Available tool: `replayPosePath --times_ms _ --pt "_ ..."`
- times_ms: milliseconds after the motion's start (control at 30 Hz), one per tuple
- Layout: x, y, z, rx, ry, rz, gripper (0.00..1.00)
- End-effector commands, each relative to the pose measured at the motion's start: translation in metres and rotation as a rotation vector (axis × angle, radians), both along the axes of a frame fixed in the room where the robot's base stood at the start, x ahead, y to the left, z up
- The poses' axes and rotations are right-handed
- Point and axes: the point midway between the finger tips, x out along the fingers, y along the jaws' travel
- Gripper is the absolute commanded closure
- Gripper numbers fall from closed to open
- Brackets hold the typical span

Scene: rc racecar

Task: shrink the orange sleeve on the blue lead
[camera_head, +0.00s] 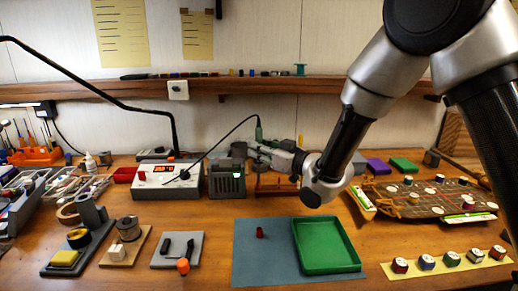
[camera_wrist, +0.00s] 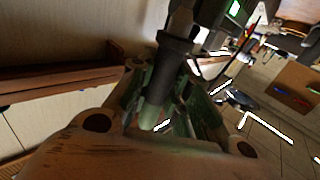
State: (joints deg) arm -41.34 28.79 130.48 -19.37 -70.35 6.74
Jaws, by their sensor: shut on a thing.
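My gripper (camera_head: 276,154) is above the back middle of the bench, shut on a green handled tool (camera_head: 259,132). A black cable runs from that tool to the white station with a red display (camera_head: 167,178). In the wrist view the tool (camera_wrist: 157,92) is a dark green shaft with a black collar, held between my fingers (camera_wrist: 160,108). The brown car chassis (camera_head: 412,203) lies at the right, with small parts on it. I cannot make out the orange sleeve or the blue lead; they are too small or hidden.
A green tray (camera_head: 356,268) and a small red part (camera_head: 260,232) are on a blue mat (camera_head: 262,268). A grey holder (camera_head: 226,180) stands beside the station. A shelf (camera_head: 215,87) crosses the wall behind.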

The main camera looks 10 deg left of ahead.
Motion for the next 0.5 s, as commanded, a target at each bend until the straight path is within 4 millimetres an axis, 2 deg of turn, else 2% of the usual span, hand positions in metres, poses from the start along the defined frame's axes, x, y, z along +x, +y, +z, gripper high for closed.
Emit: replayPosePath --times_ms 500 --pt "0.0 0.0 -0.0069 0.0 0.0 0.0 1.0"
